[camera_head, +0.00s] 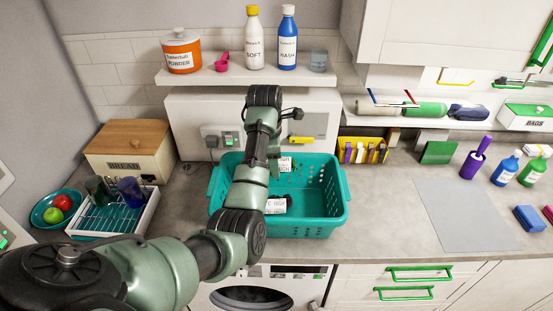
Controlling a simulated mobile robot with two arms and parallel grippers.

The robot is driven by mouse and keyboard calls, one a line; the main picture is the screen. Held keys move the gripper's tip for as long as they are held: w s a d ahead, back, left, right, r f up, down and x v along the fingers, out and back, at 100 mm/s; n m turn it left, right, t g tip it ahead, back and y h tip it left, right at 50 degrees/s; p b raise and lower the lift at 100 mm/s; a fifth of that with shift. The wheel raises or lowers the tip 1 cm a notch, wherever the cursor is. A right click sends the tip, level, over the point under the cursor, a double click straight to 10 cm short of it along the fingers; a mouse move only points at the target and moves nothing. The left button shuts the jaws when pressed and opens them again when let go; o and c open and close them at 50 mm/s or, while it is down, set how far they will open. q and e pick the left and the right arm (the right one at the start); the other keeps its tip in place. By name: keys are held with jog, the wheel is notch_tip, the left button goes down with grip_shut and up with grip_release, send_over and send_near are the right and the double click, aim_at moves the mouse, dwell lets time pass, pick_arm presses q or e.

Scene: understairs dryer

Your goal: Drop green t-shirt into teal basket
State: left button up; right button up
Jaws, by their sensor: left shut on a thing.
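The teal basket (325,212) stands on the counter near the middle, with perforated walls and an open top. My left arm reaches over it, and my left gripper (274,163) points down above the basket's inside. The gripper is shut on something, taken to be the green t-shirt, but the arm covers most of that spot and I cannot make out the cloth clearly. Two white labels with dark print show at the basket, close to the arm. My right gripper is not in view.
A bread box (130,155), a dish rack (115,213) with cups and a teal fruit bowl (45,221) stand left. A shelf (250,75) with bottles hangs behind the basket. A grey mat (461,215) lies right, with bare counter between it and the basket.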

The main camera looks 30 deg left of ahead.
pick_arm(q)
jog(key=shift+s+f, duration=0.6)
jog(key=shift+f, duration=0.3)
jog(key=f, duration=0.3)
jog(key=shift+w, duration=0.4)
jog(key=o, duration=1.2)
jog(key=shift+c, duration=0.2)
jog(key=o, duration=0.4)
jog(key=shift+w+a+f, duration=0.1)
jog(key=shift+w, duration=0.1)
